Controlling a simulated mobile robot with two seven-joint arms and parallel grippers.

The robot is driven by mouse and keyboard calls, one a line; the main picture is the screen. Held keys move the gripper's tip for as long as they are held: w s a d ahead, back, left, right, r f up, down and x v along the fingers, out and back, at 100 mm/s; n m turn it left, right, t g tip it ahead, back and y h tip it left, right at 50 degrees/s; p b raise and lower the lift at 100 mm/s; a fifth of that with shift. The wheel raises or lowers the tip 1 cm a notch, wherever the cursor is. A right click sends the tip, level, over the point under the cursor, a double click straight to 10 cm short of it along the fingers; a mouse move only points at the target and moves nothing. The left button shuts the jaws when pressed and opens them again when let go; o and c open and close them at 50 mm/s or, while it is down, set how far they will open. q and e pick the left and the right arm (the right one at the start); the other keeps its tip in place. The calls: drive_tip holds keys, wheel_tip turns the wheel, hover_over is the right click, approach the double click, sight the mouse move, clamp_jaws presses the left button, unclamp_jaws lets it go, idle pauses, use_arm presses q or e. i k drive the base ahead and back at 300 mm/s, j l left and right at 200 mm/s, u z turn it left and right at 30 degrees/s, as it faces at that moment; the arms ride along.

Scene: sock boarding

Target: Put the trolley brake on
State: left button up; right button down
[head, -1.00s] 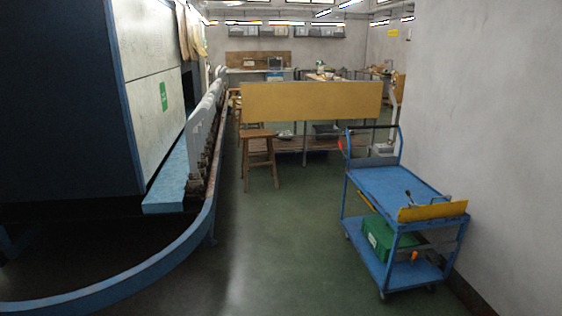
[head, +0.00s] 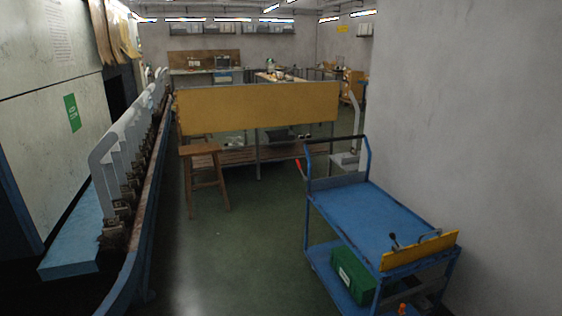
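The blue two-shelf trolley (head: 365,212) stands at the right, beside the grey wall. Its push handle (head: 336,139) is at the far end. A red-tipped lever (head: 299,166) sticks out at the far left corner, by the handle; I cannot tell from here whether it is the brake or how it is set. A small dark-knobbed lever (head: 393,239) shows at the near end, behind a yellow panel (head: 420,251). An orange part (head: 402,309) shows low at the near end. The near wheels are out of frame. Neither of my grippers is in view.
A green box (head: 352,274) sits on the trolley's lower shelf. A wooden stool (head: 203,165) and a bench with a tan panel (head: 258,108) stand ahead. A long machine with a curved blue rail (head: 128,275) lines the left. The green floor (head: 240,250) between is clear.

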sight(304, 178)
drive_tip(key=i, duration=1.5)
drive_tip(key=i+l+u, duration=0.1)
drive_tip(key=i, duration=1.4)
drive_tip(key=i+l+u, duration=0.15)
drive_tip(key=i, duration=0.25)
drive_tip(key=i+u, duration=0.15)
drive_tip(key=i, duration=0.25)
